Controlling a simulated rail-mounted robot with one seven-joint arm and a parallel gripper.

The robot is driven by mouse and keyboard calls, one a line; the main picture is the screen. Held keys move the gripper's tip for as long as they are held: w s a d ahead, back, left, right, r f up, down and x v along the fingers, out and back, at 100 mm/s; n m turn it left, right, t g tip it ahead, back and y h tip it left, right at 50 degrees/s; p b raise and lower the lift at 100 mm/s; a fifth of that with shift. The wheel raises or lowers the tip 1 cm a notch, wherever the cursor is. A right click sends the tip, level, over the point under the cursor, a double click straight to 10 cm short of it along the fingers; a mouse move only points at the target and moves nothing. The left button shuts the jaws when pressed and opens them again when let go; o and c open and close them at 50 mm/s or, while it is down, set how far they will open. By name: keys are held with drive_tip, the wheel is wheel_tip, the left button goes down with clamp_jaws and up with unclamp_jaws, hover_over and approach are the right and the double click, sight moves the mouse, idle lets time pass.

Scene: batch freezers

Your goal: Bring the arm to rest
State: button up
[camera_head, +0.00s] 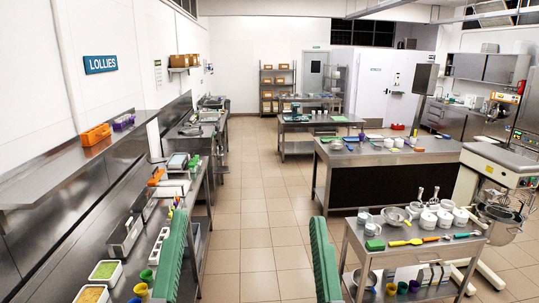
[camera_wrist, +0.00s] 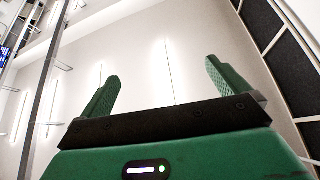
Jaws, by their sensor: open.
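My gripper (camera_head: 248,216) shows at the bottom of the head view as two green fingers, set wide apart and pointing up in the picture. Between them I see only floor. In the wrist view my gripper (camera_wrist: 161,70) is open and empty, its two ribbed green fingers standing apart on a black bar. Behind them is a pale surface with light strips, seemingly the ceiling.
A steel counter (camera_head: 127,262) with tubs and trays runs along the left wall, under a shelf (camera_head: 60,178). A steel trolley (camera_head: 400,255) with cups and bowls stands at the right, before a dark-fronted island (camera_head: 385,178). The tiled aisle (camera_head: 245,235) between is clear.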

drive_tip(key=shift+n+t+h, duration=0.3)
drive_tip(key=shift+t+h, duration=0.1)
drive_tip(key=shift+h, duration=0.4)
drive_tip(key=s+d, duration=0.1)
drive_tip(key=s+d+r, duration=0.1)
drive_tip(key=s, duration=0.1)
drive_tip(key=shift+d+r, duration=0.2)
drive_tip(key=shift+d, duration=0.1)
idle(0.3)
